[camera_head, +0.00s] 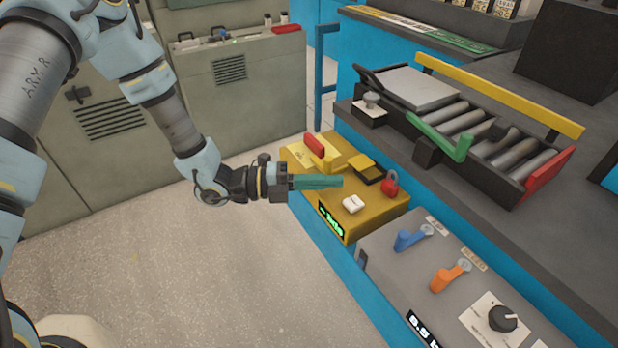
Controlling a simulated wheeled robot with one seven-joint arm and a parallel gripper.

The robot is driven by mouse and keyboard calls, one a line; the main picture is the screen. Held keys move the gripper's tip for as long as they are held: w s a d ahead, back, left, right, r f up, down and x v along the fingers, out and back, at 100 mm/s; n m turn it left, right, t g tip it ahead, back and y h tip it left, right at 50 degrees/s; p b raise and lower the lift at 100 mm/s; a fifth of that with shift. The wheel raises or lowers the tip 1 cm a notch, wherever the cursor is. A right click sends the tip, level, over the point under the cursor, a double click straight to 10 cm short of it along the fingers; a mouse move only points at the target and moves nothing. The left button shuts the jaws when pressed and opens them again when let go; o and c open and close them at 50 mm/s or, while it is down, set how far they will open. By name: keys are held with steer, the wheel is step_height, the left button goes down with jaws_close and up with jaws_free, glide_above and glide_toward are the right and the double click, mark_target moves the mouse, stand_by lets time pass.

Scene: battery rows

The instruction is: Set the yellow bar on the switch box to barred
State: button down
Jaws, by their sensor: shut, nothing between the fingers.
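The yellow switch box (380,205) sits at the counter's near edge. On its top, a yellow bar-like piece (328,160) with a red end (314,145) lies at the back left; its exact setting is too small to tell. A dark recess with a yellow flap (362,162), a red padlock-like part (391,184) and a white rocker (353,203) are also on top. A green-lit display (331,221) is on its front. My gripper (341,182) is shut and empty, its teal fingers pointing right in front of or over the box's left part. I cannot tell whether they touch it.
A grey panel (390,262) with blue (408,240) and orange (447,278) levers and a black knob (503,318) stands nearer. A roller unit with a green handle (452,143) and long yellow rail (500,94) stands behind. The floor (200,280) at left is clear.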

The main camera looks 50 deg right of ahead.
mark_target(324, 167)
steer(key=shift+w+d+p, duration=0.2)
steer(key=shift+w+d, duration=0.1)
steer(key=shift+w, duration=0.4)
steer(key=shift+w+d+p, duration=0.15)
steer(key=shift+w+d, duration=0.15)
steer(key=shift+w, duration=0.35)
steer(key=shift+w, duration=0.15)
steer(key=shift+w+d+f+b, duration=0.1)
steer(key=shift+w+d+b, duration=0.1)
steer(key=shift+w+b, duration=0.3)
steer(key=shift+w+d+f+b, duration=0.1)
steer(key=shift+w+d+b, duration=0.05)
steer(key=shift+w+b, duration=0.3)
steer(key=shift+w+d+r, duration=0.15)
steer(key=shift+w+r, duration=0.1)
steer(key=shift+w, duration=0.15)
steer(key=shift+b, duration=0.3)
